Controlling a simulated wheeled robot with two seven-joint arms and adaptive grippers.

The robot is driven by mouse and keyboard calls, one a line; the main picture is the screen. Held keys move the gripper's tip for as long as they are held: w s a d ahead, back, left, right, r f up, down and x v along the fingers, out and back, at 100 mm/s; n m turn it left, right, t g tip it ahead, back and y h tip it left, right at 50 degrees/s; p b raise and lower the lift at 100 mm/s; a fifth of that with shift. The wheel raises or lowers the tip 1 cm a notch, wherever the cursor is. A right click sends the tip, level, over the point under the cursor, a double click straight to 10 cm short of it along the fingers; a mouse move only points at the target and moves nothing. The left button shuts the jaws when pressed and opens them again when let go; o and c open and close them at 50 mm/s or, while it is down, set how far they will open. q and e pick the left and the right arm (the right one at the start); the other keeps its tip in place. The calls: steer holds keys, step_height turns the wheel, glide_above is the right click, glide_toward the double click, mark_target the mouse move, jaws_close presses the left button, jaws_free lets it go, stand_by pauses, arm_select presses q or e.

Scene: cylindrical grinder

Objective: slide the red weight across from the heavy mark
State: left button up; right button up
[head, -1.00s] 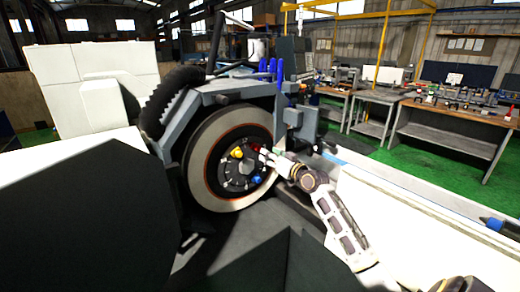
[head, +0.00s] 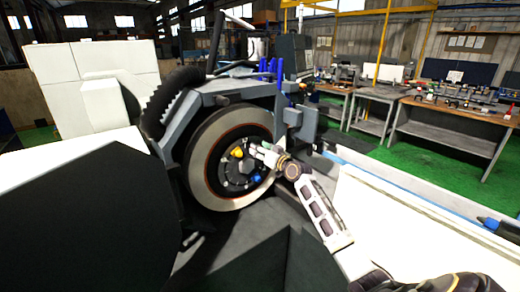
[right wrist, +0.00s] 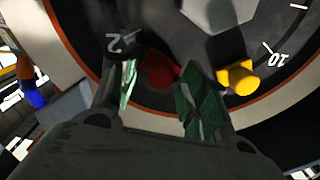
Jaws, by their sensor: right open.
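The red weight (right wrist: 160,71) sits on the dark hub face (right wrist: 92,12) of the grinding wheel. In the right wrist view it lies between the two fingertips of my right gripper (right wrist: 162,88), near a white mark "2". The fingers are open around it, and I cannot tell whether either touches it. A yellow weight (right wrist: 238,78) sits to its right, near the mark "10". In the head view my right gripper (head: 262,151) is at the hub's upper right and hides the red weight. The yellow weight (head: 238,153) and a blue weight (head: 257,179) show there. My left gripper is not in view.
The grey wheel (head: 203,178) surrounds the hub, with the machine guard (head: 178,128) around it. Blue handles (head: 270,66) stand above the wheel. A workbench (head: 450,124) stands back right on the green floor.

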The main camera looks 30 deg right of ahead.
steer(key=shift+w, duration=0.1)
steer(key=shift+c, duration=0.4)
jaws_close()
steer(key=shift+d, duration=0.1)
steer(key=d+f+m+b, duration=0.4)
steer(key=f+m, duration=0.4)
steer(key=m, duration=0.3)
steer(key=shift+w+d+f+m+b, duration=0.2)
steer(key=shift+d+f+m+b, duration=0.05)
steer(key=shift+d+m+b, duration=0.15)
stand_by(0.4)
